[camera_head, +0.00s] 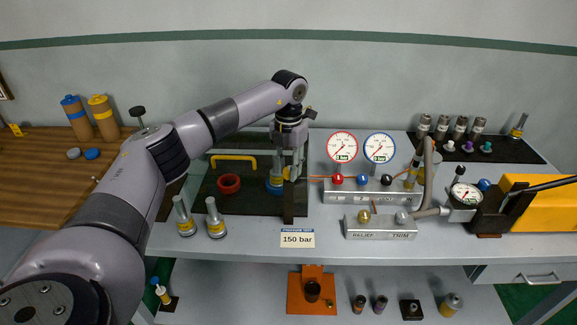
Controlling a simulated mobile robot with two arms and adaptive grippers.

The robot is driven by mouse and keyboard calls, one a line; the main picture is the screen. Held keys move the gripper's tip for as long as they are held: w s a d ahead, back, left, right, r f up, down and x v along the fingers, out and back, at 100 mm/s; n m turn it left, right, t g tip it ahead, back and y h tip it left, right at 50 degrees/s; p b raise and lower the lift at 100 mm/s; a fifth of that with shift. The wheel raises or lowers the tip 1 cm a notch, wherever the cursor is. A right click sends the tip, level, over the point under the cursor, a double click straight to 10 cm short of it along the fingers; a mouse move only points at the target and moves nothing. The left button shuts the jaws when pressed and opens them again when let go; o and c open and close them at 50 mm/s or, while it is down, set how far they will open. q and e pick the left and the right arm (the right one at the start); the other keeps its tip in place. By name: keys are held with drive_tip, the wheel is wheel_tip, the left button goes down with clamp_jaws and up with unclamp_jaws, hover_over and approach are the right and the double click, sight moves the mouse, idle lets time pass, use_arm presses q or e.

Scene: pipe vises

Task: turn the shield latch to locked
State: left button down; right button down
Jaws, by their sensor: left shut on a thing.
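My left gripper (294,171) points down at the right edge of the dark test bay in the middle of the bench. It is shut on a small part at the top of a dark upright post (288,203), which appears to be the shield latch. The fingers hide most of the latch, so I cannot tell its angle. A yellow handle (233,159) stands left of the gripper, in the bay. A blue-based fitting with a yellow band (275,181) stands just left of the fingers. My right gripper is not in view.
A red ring (229,184) lies in the bay. Two metal fittings (215,219) stand at the front left. A gauge manifold (372,191) and a relief/trim block (380,228) stand close on the right. A 150 bar sign (298,239) is at the bench's front edge.

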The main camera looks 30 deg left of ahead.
use_arm(q)
drive_tip(key=shift+r+n, duration=0.1)
drive_tip(key=shift+n, duration=0.3)
drive_tip(key=c, duration=1.3)
unclamp_jaws()
wheel_tip(320, 180, up, 12)
